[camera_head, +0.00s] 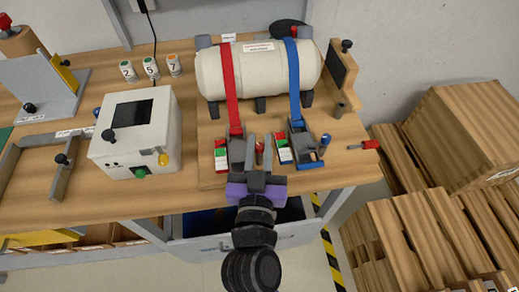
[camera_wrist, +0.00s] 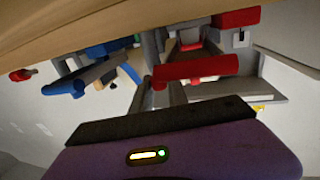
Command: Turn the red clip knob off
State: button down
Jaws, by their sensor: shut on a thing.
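The red clip (camera_head: 236,150) sits at the lower end of the red strap (camera_head: 230,85) on the front of the wooden board. Its red knob (camera_wrist: 195,67) shows as a red bar in the wrist view, in front of my purple gripper body. In the head view only a small bit of red shows between the fingers. My gripper (camera_head: 259,150) reaches in from the front, just right of the red clip, with its fingers shut on the red knob. The fingers partly hide the knob, so its exact turn angle is hard to tell.
The blue clip (camera_head: 301,140) with its blue knob (camera_head: 325,140) is close on the right. A white tank (camera_head: 262,72) lies behind under both straps. A red-handled tool (camera_head: 365,146) lies at the right table edge. A white box (camera_head: 135,130) stands left. Wooden crates (camera_head: 415,235) stand right.

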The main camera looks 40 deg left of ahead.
jog(key=h+b, duration=0.1)
jog(key=b, duration=0.1)
jog(key=shift+f+m+t+b, duration=0.3)
jog(key=shift+f+m+b, duration=0.05)
jog(key=shift+m+b, duration=0.05)
jog(key=shift+h+b, duration=0.3)
jog(key=shift+b, duration=0.45)
jog(key=m+t+h+b, duration=0.1)
jog(key=b, duration=0.2)
jog(key=shift+r+m+h, duration=0.1)
jog(key=shift+m+h, duration=0.2)
jog(key=m+t+h+b, duration=0.1)
jog(key=m+h+b, duration=0.1)
jog(key=h+b, duration=0.1)
jog(key=shift+r+b, duration=0.1)
jog(key=shift+b, duration=0.2)
jog(key=shift+r+m+t+h+b, duration=0.15)
jog(key=shift+m+t+h+b, duration=0.25)
jog(key=shift+m+h+b, duration=0.25)
jog(key=c, duration=1.3)
grip_release()
jog(key=shift+s, duration=0.1)
